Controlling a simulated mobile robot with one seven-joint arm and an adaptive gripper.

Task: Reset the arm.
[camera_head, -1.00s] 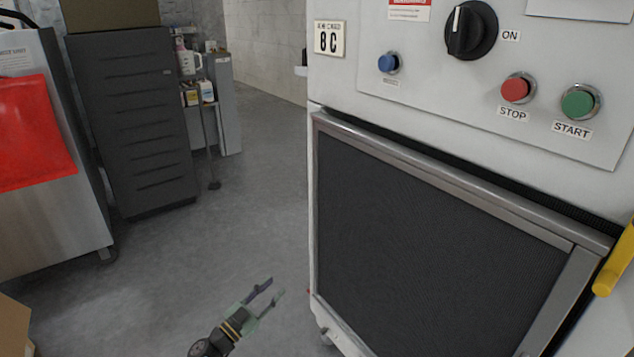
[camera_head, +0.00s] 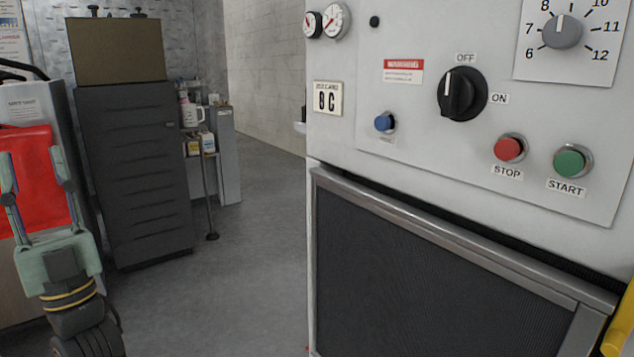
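My gripper (camera_head: 38,165) is at the left of the head view, fingers pointing up and apart, with nothing between them. It stands in front of the red cloth or panel on the left cabinet, well away from the washer. The washer (camera_head: 335,148) fills the right half. Its black rotary knob (camera_head: 461,94) has its white mark toward OFF. The red STOP button (camera_head: 508,148), green START button (camera_head: 572,161) and blue button (camera_head: 384,122) are on its panel. The dark mesh door (camera_head: 430,270) below looks shut.
A dark drawer cabinet (camera_head: 135,180) with a brown box (camera_head: 115,50) on top stands at the back left. A small shelf cart (camera_head: 207,160) holds bottles. A yellow handle (camera_head: 618,325) is at the lower right. The grey floor (camera_head: 250,270) in the middle is clear.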

